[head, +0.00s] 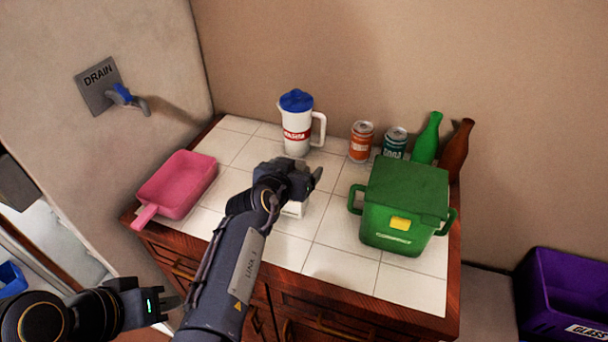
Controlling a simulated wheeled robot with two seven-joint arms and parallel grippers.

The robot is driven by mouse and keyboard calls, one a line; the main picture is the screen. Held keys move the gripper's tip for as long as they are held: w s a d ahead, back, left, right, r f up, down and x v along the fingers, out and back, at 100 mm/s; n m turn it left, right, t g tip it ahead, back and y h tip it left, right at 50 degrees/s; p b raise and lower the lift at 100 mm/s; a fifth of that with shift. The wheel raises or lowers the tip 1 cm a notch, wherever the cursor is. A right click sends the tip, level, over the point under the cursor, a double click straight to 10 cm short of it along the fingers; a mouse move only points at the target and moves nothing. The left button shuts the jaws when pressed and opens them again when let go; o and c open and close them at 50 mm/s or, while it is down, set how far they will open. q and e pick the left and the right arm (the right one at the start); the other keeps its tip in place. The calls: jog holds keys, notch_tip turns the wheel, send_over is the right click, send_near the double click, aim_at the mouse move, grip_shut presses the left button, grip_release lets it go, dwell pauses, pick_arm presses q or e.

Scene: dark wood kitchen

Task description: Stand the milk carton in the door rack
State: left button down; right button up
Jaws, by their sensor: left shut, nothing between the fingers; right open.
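A small white block-shaped thing (293,209), which may be the milk carton, stands on the tiled counter; most of it is hidden behind my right gripper. My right gripper (312,178) is open and reaches over it from the front. Whether the fingers are around it or only above it, I cannot tell. My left gripper (172,303) is shut and empty, low at the left in front of the wooden cabinet. I cannot make out a door rack in this view.
The tiled counter (335,262) holds a pink pan (180,183), a white jug with blue lid (297,125), two cans (361,142), (395,143), green and brown bottles (427,138), (459,145) and a green lidded bin (403,205). A purple crate (545,300) stands lower right.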

jog(key=shift+w+f, duration=0.1)
jog(key=shift+w, duration=0.05)
jog(key=c, duration=1.4)
jog(key=shift+c, duration=0.9)
jog(key=shift+r, duration=0.2)
